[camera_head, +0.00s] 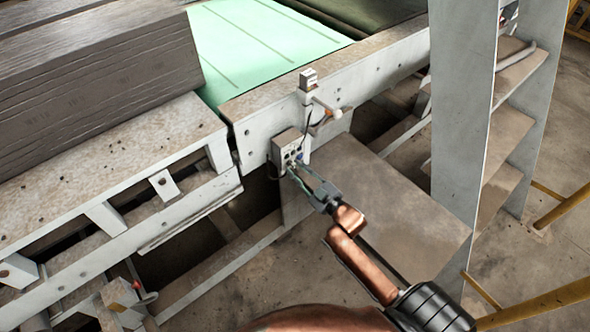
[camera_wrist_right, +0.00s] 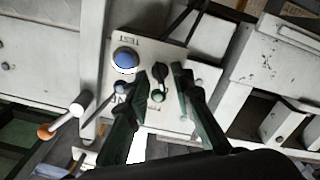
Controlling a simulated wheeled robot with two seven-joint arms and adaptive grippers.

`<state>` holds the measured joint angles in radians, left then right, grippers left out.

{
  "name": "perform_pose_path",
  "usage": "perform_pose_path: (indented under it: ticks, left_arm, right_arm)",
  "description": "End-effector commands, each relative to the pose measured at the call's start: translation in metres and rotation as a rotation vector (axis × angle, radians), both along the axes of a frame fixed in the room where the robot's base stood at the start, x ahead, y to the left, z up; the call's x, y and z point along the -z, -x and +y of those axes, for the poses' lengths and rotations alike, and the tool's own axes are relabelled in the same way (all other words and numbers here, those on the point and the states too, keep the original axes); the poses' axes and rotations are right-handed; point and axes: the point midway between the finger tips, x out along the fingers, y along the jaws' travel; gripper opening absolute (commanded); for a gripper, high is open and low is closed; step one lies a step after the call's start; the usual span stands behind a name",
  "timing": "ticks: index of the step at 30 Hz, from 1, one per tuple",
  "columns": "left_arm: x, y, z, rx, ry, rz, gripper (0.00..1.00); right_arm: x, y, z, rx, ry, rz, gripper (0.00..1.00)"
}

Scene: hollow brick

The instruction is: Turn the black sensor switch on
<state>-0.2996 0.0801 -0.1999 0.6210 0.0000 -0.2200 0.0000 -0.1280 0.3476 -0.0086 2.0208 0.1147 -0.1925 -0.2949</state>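A grey control box (camera_head: 287,147) is mounted on the side of the machine frame. In the right wrist view its light panel (camera_wrist_right: 172,55) carries a blue button (camera_wrist_right: 125,60) near an upside-down "TEST" label. A small black switch (camera_wrist_right: 160,71) sits beside the blue button, with a small green part (camera_wrist_right: 157,96) just below it. My right gripper (camera_head: 297,170) is at the box front. In the wrist view its dark fingers (camera_wrist_right: 160,74) are apart, one on each side of the black switch; I cannot tell if they touch it. My left gripper is not in view.
A flat metal plate (camera_head: 400,205) lies below right. A grey upright post (camera_head: 462,100) stands to the right. Stacked grey boards (camera_head: 100,80) are at left.

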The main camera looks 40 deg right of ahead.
Motion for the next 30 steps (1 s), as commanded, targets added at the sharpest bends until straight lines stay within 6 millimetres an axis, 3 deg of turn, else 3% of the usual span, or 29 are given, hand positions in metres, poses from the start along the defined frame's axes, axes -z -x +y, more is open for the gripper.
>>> perform_pose_path:
  ticks: [11, 21, 30]
  left_arm:
    - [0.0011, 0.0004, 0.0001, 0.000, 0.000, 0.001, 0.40]
    - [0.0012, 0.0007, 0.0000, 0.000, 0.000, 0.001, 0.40]
    - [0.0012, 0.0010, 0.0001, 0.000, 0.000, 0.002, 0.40]
  right_arm:
    - [0.0000, -0.0077, 0.0007, 0.001, -0.001, 0.001, 0.22]
    - [0.0000, -0.0075, 0.0008, 0.001, -0.001, 0.001, 0.00]
    - [0.0002, -0.0074, 0.0011, 0.000, -0.001, 0.001, 0.00]
